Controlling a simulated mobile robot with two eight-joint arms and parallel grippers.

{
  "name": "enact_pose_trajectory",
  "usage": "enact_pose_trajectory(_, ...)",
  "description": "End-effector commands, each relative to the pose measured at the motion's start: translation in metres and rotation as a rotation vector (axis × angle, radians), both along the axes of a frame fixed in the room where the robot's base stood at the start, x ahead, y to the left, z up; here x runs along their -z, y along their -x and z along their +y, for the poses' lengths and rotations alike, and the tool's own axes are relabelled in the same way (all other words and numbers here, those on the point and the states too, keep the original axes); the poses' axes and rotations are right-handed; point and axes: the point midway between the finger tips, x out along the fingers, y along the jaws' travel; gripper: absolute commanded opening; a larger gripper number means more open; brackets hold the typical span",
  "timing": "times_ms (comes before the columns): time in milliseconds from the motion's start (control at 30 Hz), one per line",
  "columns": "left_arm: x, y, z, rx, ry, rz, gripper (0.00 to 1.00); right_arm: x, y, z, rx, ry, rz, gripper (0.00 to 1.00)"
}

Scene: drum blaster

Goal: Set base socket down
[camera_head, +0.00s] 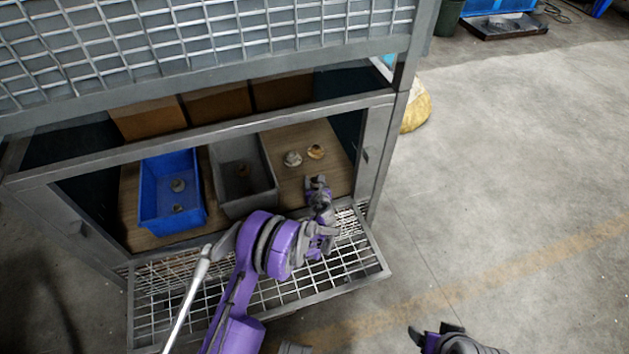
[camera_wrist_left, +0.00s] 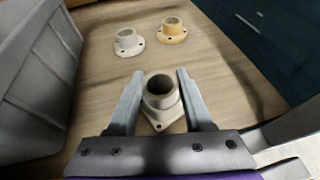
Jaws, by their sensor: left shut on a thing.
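My left gripper (camera_head: 320,190) is at the front right of the wooden shelf (camera_head: 330,175). In the left wrist view its fingers (camera_wrist_left: 160,95) are shut on a beige base socket (camera_wrist_left: 160,88), a flanged piece with a round opening facing up. I cannot tell whether its flange touches the wood. Beyond it stand a whitish flanged socket (camera_wrist_left: 128,40) and a tan one (camera_wrist_left: 172,32), both upright and apart from it. My right gripper (camera_head: 437,332) is at the bottom of the head view, its fingers apart and empty.
A grey bin (camera_head: 243,207) is left of the sockets, and a blue bin (camera_head: 143,200) holding small parts is farther left. Cardboard boxes (camera_head: 218,103) stand behind. A frame post (camera_head: 372,150) bounds the right. A mesh flap (camera_head: 345,262) is in front. Bare wood surrounds the held socket.

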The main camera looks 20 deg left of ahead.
Motion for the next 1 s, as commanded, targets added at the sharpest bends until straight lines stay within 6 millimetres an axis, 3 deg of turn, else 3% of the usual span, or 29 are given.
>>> enact_pose_trajectory(167, 0.003, 0.0, 0.0, 0.0, -0.001, 0.0, 0.0, 0.004, 0.0, 0.0, 0.0, 0.0, 0.001, 0.81)
enact_pose_trajectory(200, 0.003, 0.0, 0.0, 0.0, 0.0, 0.0, 0.56, 0.004, 0.0, 0.0, 0.0, 0.0, 0.001, 0.81)
enact_pose_trajectory(333, 0.002, 0.0, 0.0, 0.0, 0.0, 0.0, 0.8, 0.003, 0.0, 0.0, 0.0, 0.0, 0.001, 0.81)
enact_pose_trajectory(733, -0.003, 0.002, -0.001, 0.001, 0.0, 0.0, 0.81, -0.002, 0.0, 0.0, 0.0, 0.0, -0.001, 0.81)
enact_pose_trajectory(1000, -0.023, 0.046, -0.021, 0.003, 0.0, 0.0, 0.81, -0.009, 0.001, 0.0, 0.0, 0.0, -0.003, 0.81)
